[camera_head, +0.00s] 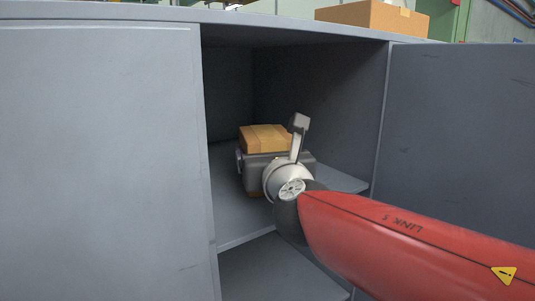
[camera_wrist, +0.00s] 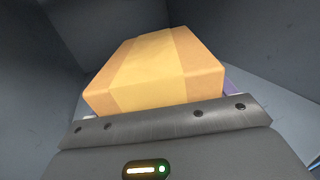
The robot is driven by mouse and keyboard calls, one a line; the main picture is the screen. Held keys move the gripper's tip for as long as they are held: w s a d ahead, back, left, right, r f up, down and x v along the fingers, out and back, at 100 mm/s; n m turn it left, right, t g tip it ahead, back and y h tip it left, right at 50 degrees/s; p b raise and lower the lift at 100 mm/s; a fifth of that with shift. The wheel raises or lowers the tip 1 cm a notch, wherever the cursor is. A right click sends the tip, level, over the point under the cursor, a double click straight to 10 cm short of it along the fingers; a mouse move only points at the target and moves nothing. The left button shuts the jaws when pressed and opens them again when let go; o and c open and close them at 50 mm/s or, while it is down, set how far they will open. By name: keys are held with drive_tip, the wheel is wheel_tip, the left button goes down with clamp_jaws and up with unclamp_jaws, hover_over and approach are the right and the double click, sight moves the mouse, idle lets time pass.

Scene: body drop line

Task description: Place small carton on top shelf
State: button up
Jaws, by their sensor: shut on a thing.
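The small carton (camera_head: 264,138) is a tan cardboard box with a lighter tape band. It is inside the open grey cabinet, above the upper shelf (camera_head: 236,222). My gripper (camera_head: 250,168) reaches in from the right and is shut on the carton. In the wrist view the carton (camera_wrist: 155,70) fills the middle, just beyond the grey gripper body (camera_wrist: 170,120). The fingers are mostly hidden, with only slivers showing beside the carton. I cannot tell whether the carton's underside touches the shelf.
A lower shelf (camera_head: 275,268) lies below. Grey panels stand left (camera_head: 100,150) and right (camera_head: 460,140) of the opening. A larger cardboard box (camera_head: 375,17) sits on the cabinet top. There is free room behind the carton and above it.

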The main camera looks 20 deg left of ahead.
drive_tip(key=o, duration=1.2)
drive_tip(key=v, duration=1.1)
drive_tip(key=shift+d+r, duration=0.1)
drive_tip(key=shift+r, duration=0.05)
drive_tip(key=shift+s+d, duration=0.15)
drive_tip(key=shift+s, duration=0.35)
